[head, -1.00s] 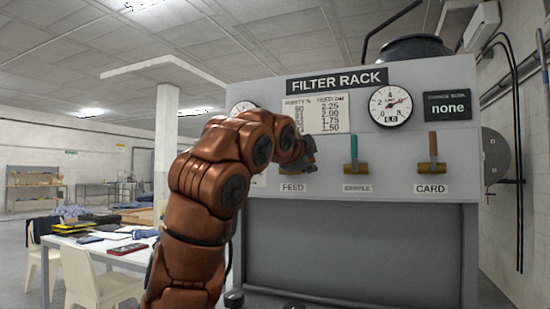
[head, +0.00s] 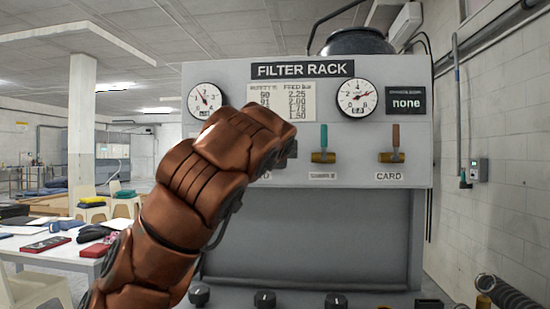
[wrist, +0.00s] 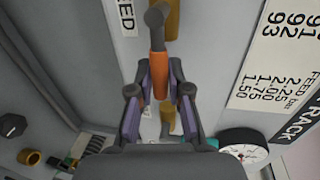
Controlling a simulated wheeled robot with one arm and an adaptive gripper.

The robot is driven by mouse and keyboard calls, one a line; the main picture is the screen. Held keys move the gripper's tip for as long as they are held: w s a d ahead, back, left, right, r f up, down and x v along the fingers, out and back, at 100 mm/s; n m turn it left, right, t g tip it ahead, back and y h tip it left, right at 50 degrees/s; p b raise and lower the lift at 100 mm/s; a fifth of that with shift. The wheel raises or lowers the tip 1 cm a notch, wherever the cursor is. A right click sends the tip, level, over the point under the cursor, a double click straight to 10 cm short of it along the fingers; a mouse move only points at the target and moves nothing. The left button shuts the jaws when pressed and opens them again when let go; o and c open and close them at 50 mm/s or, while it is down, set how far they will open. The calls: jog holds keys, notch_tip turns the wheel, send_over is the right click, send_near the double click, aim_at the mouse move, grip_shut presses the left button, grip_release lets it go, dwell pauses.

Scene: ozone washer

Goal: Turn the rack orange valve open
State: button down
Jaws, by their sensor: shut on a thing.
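The orange valve handle (wrist: 160,84) stands out from the rack in the wrist view, on a dark lever with a brass body (wrist: 172,20) beside the FEED label (wrist: 127,14). My gripper (wrist: 160,66) is shut on this handle, one finger on each side. In the head view my arm covers the orange valve and most of the FEED label; only a dark bit of my gripper (head: 290,150) shows. The filter rack (head: 220,72) also carries a green-handled valve (head: 323,142) and a reddish-brown-handled valve (head: 395,142) over the CARD label, both with levers upright.
Two round gauges, left (head: 205,100) and right (head: 358,98), flank a paper chart (head: 300,104). A black screen (head: 405,101) reads "none". Dark knobs (head: 265,299) line the lower ledge. A white table (head: 60,255) with loose items stands at left.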

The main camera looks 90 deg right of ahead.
jog(key=c, duration=1.1)
grip_release()
jog(key=shift+a, duration=0.15)
jog(key=v, duration=1.1)
jog(key=shift+w+a, duration=0.15)
dwell(0.6)
jog(key=shift+a, duration=0.2)
dwell(1.0)
